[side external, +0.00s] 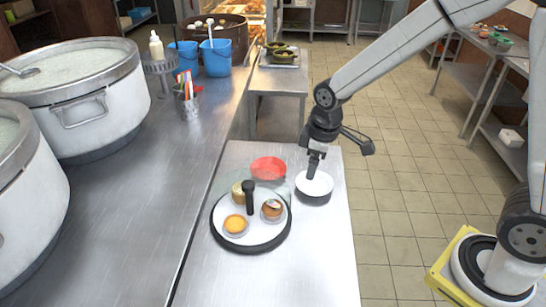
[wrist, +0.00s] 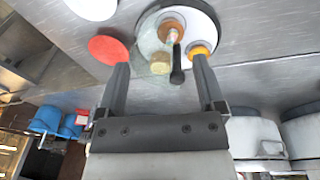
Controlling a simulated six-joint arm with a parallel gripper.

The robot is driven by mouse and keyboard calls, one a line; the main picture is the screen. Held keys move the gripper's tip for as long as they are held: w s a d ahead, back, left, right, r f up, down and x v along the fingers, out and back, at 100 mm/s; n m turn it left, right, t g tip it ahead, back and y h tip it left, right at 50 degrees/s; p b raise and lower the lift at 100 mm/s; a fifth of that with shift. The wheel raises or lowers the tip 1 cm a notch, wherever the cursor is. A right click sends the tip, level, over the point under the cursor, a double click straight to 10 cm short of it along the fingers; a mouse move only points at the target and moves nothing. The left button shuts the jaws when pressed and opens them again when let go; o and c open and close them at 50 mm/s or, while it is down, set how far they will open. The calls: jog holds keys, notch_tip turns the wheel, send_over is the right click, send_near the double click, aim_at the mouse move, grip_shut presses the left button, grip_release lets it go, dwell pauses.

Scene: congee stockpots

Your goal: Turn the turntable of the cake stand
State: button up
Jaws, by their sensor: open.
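The cake stand's turntable (side external: 223,212) is a white disc on a dark round base on the metal table, with a black upright post (side external: 250,197) rising from it. Small cakes sit on the disc, among them a yellow-orange one (side external: 235,224) and a brown one (side external: 272,209). A clear, see-through piece shows at its back edge. In the wrist view the disc (wrist: 205,22) lies beyond my fingers, and the black post (wrist: 177,70) appears between them. My gripper (side external: 314,172) is open and empty, pointing down, right of the stand in the side view.
A red dish (side external: 268,166) lies behind the stand. A white round dish (side external: 316,183) with a dark side stands right of it, overlapped by my fingertips in the side view. Large stockpots (side external: 90,85) and blue buckets (side external: 216,58) stand on the left counter. The table's front is clear.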

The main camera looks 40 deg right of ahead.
aim_at(248, 184)
jog(key=w+a+n, duration=0.3)
jog(key=w+a+f+n+g, duration=0.1)
jog(key=w+a+n, duration=0.2)
jog(key=w, duration=0.1)
jog(key=w+a+n, duration=0.3)
jog(key=w+n, duration=0.1)
jog(key=shift+w+f, duration=0.25)
jog(key=shift+w+a+f+n+g, duration=0.15)
jog(key=shift+w+a+n+g, duration=0.15)
jog(key=shift+w+a+n, duration=0.25)
jog(key=shift+s+d+f, duration=0.1)
jog(key=shift+s+f, duration=0.05)
jog(key=shift+f, duration=3.75)
grip_shut()
